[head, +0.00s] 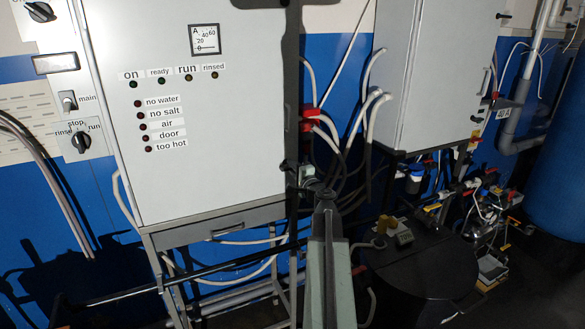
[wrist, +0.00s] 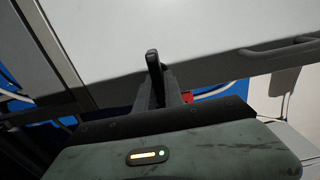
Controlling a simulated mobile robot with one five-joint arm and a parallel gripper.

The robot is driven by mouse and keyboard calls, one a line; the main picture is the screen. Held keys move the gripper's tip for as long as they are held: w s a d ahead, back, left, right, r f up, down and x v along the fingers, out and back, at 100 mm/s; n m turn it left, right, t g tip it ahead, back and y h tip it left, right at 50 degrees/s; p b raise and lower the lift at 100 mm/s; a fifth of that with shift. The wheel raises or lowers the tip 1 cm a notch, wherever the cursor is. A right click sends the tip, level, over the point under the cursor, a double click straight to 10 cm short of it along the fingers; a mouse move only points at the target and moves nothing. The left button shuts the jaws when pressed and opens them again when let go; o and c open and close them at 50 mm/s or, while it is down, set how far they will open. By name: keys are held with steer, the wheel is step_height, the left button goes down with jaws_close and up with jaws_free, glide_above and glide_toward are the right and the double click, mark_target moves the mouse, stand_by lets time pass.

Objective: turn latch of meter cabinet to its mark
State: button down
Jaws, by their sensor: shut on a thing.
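The meter cabinet (head: 215,120) is a pale grey box with a dial meter at its top and rows of labelled lamps. My gripper (head: 308,174) is at the lower right of this cabinet in the head view, small and partly hidden by my arm. In the wrist view my gripper (wrist: 162,92) is shut on a dark, narrow handle, which looks like the latch (wrist: 153,64). The latch stands almost upright there, leaning slightly left, in front of a pale panel. I cannot make out its mark in either view.
A second grey cabinet (head: 435,75) hangs at the right, with pale cables between the two. A dark round-topped drum (head: 420,268) stands below it. Valves and pipes crowd the right. Knobs and a main switch (head: 68,101) are at the left.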

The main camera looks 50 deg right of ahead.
steer(key=c, duration=1.4)
jaws_free()
steer(key=shift+c, duration=0.2)
steer(key=v, duration=0.8)
steer(key=shift+w, duration=0.1)
